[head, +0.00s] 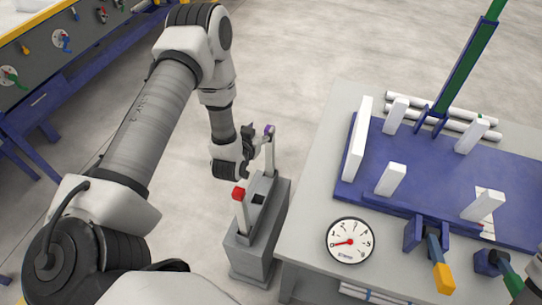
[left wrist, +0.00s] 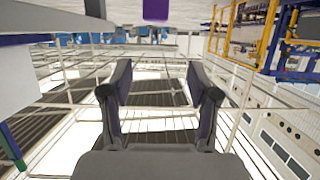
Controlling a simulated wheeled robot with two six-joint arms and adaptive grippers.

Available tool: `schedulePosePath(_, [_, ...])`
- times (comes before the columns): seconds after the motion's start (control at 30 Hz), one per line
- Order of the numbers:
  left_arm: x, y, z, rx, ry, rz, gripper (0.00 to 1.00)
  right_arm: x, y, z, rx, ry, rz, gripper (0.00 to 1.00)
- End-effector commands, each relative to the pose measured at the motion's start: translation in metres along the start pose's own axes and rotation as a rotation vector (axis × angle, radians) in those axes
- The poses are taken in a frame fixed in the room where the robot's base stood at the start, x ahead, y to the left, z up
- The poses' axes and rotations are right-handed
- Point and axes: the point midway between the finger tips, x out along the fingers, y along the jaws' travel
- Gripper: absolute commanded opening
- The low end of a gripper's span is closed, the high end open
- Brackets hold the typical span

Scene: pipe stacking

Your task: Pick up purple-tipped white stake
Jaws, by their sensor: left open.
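The purple-tipped white stake (head: 270,155) stands upright in a grey stand (head: 258,238), at the stand's far end. Its purple tip also shows at the top middle of the left wrist view (left wrist: 155,10). My left gripper (head: 254,141) is open just left of the stake's upper part in the head view. In the left wrist view the two fingers (left wrist: 160,82) are spread with nothing between them, and the purple tip shows above them in the picture. Whether a finger touches the stake cannot be told. My right gripper does not show.
A red-tipped white stake (head: 242,215) stands at the near end of the stand. To the right, a grey table (head: 312,215) carries a blue board (head: 425,175) with white blocks, white pipes (head: 440,104) and a round gauge (head: 350,241). A workbench (head: 60,60) is at the upper left.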

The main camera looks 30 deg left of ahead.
Motion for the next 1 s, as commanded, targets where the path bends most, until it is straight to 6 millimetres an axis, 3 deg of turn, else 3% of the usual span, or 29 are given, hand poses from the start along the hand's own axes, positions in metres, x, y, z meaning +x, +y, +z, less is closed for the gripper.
schedulePosePath(0.03, [0.006,0.0,0.016,0.0,0.0,0.0,0.6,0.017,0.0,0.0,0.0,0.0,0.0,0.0])
schedulePosePath(0.1, [0.011,0.0,0.029,0.0,0.0,0.0,0.6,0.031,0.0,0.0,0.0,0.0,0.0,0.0])
schedulePosePath(0.33, [0.024,0.0,0.065,0.0,0.0,0.0,0.6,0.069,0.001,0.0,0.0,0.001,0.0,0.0])
schedulePosePath(0.47, [0.031,0.0,0.064,0.001,0.001,0.0,0.6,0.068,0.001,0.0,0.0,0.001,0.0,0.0])
schedulePosePath(0.9, [0.097,0.007,0.067,-0.001,0.002,0.0,0.6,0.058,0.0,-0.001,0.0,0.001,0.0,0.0])
schedulePosePath(1.0, [0.101,0.007,0.067,-0.002,0.0,0.0,0.6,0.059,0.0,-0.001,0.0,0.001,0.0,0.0])
